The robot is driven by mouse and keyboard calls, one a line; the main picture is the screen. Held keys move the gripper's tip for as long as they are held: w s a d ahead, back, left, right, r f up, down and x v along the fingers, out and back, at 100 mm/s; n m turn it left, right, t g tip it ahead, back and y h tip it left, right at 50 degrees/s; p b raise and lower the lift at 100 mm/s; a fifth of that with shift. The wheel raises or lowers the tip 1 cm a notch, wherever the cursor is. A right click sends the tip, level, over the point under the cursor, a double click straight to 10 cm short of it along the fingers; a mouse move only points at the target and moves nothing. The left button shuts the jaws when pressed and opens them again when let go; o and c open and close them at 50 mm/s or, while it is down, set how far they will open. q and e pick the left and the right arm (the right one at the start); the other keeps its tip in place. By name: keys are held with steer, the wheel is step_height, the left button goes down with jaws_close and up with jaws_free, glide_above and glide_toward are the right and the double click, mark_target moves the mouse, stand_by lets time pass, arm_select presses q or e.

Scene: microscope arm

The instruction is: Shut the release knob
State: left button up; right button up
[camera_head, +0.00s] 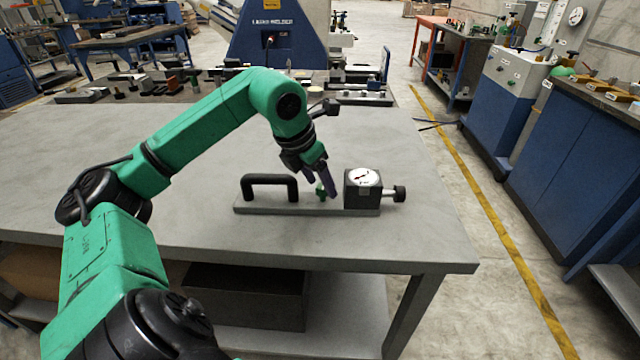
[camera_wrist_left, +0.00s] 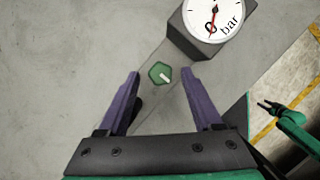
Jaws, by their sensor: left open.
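The release knob appears to be the small green knob (camera_head: 321,192) on a grey base plate (camera_head: 300,210), between a black handle and a gauge box. In the left wrist view the green knob (camera_wrist_left: 157,72) has several flat sides and a pale pointer line angled to the lower right. My left gripper (camera_head: 328,192) points down at the knob with its purple fingers open. In the left wrist view the knob shows between the two fingertips; I cannot tell whether they touch it. A green arm with a small dark gripper (camera_wrist_left: 268,105) shows at that view's right edge, its jaw state unclear.
The black handle (camera_head: 270,186) stands left of the knob. The gauge box (camera_head: 362,190), with a white dial and a black side knob (camera_head: 399,194), stands close on the right. The grey table (camera_head: 130,215) is clear around the plate; tools lie at the back.

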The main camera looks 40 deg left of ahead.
arm_select(q)
steer(key=shift+w+f, duration=0.1)
steer(key=shift+f, duration=0.25)
jaws_close()
